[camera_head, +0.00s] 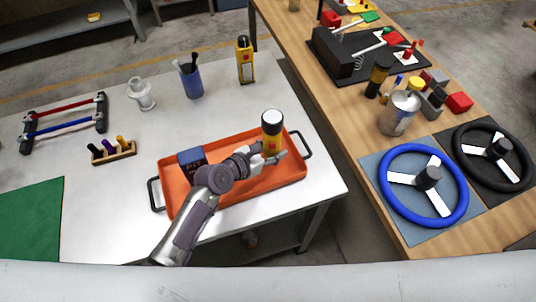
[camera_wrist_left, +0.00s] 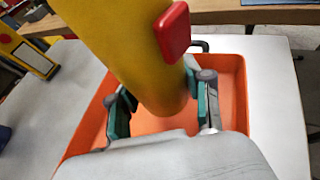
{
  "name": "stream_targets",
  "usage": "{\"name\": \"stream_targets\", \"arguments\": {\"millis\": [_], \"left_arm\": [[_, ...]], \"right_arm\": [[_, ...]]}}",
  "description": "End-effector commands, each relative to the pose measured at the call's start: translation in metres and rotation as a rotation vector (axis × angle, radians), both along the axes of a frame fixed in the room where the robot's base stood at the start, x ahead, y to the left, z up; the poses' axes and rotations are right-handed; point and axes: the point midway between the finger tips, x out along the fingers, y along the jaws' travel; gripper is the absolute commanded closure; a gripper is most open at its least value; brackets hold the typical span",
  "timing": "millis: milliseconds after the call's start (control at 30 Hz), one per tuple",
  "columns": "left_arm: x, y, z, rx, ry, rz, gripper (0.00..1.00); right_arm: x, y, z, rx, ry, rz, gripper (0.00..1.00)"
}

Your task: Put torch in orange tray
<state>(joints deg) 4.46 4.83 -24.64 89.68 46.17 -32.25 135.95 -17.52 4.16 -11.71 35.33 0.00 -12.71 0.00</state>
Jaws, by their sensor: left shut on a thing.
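The torch (camera_head: 271,128) is yellow with a dark band and a white lens end facing up. It stands roughly upright over the right part of the orange tray (camera_head: 290,179). My left gripper (camera_head: 270,156) is shut on the torch's lower body. In the left wrist view the yellow torch (camera_wrist_left: 135,50), with a red switch, sits between the teal finger pads, with the orange tray (camera_wrist_left: 238,85) below and around it. I cannot tell whether its lower end touches the tray floor. My right gripper is not in view.
A dark blue box (camera_head: 191,160) is in the tray's left part. A yellow device (camera_head: 245,60), a blue pen cup (camera_head: 191,82) and a small wooden holder (camera_head: 112,153) stand on the white table. The wooden table (camera_head: 345,130) with steering wheels is at right.

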Motion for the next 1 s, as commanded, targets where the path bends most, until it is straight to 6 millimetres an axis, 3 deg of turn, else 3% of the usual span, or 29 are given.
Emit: {"name": "stream_targets", "arguments": {"millis": [167,500,900,933,1000], "left_arm": [[0.017,0.006,-0.01,-0.002,-0.002,-0.001,0.96],[0.018,0.007,-0.05,-0.001,-0.001,0.0,0.96],[0.017,0.006,-0.055,-0.002,-0.001,0.0,0.96],[0.017,0.007,-0.054,-0.002,0.0,-0.001,0.45],[0.017,0.007,-0.054,-0.001,0.001,-0.001,0.34]], "right_arm": [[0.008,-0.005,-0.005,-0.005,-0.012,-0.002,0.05],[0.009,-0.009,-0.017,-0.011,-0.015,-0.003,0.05],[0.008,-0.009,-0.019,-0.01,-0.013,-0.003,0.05],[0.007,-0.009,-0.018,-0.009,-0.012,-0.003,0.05],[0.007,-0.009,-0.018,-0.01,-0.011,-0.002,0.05]]}}
